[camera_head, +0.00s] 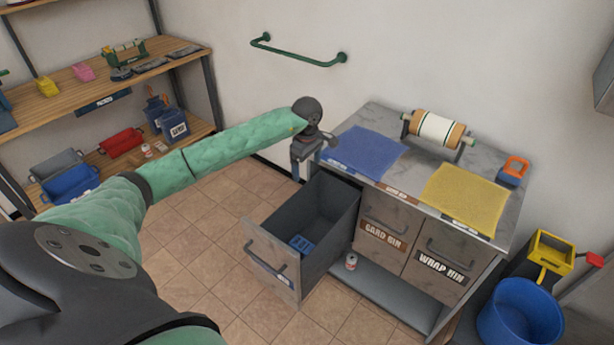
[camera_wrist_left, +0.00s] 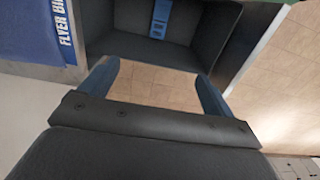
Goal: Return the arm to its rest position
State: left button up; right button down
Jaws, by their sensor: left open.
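My left arm (camera_head: 220,150) wears a green sleeve and reaches out from the left toward the cabinet in the head view. My left gripper (camera_head: 297,172) hangs at its end, above the back of an open drawer. In the left wrist view its two blue-grey fingers (camera_wrist_left: 158,88) are apart with nothing between them. The open drawer (camera_head: 318,215) is dark inside and holds a small blue item (camera_head: 300,243). That blue item also shows in the left wrist view (camera_wrist_left: 160,18). My right gripper is not in view.
The cabinet top carries a blue mat (camera_head: 365,150), a yellow mat (camera_head: 464,198) and a paper roll (camera_head: 437,129). A can (camera_head: 351,261) stands on the low shelf. A blue bucket (camera_head: 520,315) is at the right. Shelves (camera_head: 130,75) stand at the left, with tiled floor between.

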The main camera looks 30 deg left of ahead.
pick_arm(q)
jog(key=shift+r, duration=0.85)
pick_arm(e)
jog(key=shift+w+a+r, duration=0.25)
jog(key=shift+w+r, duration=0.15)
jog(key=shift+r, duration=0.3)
pick_arm(q)
jog(key=shift+d, duration=0.1)
